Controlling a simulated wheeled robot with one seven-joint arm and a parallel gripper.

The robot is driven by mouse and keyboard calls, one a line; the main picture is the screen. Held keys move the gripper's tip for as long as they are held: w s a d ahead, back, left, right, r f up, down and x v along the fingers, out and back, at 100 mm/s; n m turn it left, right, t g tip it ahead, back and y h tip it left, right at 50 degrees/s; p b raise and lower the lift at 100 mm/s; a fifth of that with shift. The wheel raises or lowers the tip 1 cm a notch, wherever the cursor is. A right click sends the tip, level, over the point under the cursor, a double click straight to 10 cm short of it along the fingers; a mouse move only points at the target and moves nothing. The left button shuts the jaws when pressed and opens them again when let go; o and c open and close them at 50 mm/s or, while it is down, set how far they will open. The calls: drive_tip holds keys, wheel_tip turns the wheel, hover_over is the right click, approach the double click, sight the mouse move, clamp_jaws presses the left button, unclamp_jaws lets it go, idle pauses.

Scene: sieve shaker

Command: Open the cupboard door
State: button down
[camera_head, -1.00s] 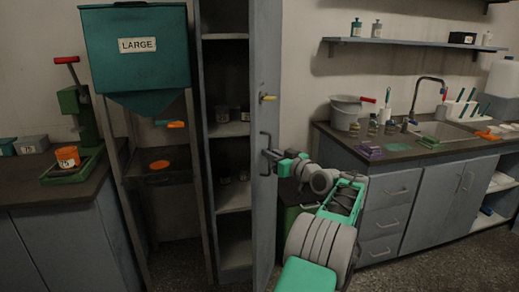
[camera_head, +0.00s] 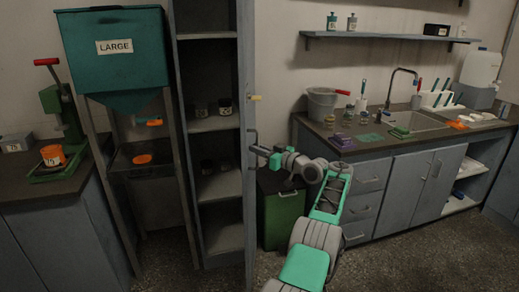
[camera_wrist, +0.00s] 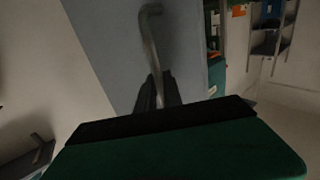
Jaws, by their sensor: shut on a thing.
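The tall grey cupboard (camera_head: 180,122) stands open in the head view, with its inner shelves showing. Its door (camera_head: 248,190) is swung well out and shows nearly edge-on. My gripper (camera_head: 257,150) is at the handle. In the wrist view the door face (camera_wrist: 110,40) fills the upper middle, and the handle (camera_wrist: 151,35) runs down between my dark fingers (camera_wrist: 158,95), which are shut on it. The lower handle end is hidden.
A green bin (camera_head: 282,210) stands right of the door, close to my arm. The sink counter (camera_head: 385,140) with drawers is further right. A teal hopper labelled LARGE (camera_head: 115,50) on a stand is left of the cupboard. Open floor (camera_head: 400,265) lies at front right.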

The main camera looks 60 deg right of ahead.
drive_tip(key=shift+w+a+r, duration=0.1)
drive_tip(key=shift+w, duration=0.15)
drive_tip(key=c, duration=1.8)
unclamp_jaws()
drive_tip(key=s, duration=0.7)
drive_tip(key=shift+s+a, duration=0.35)
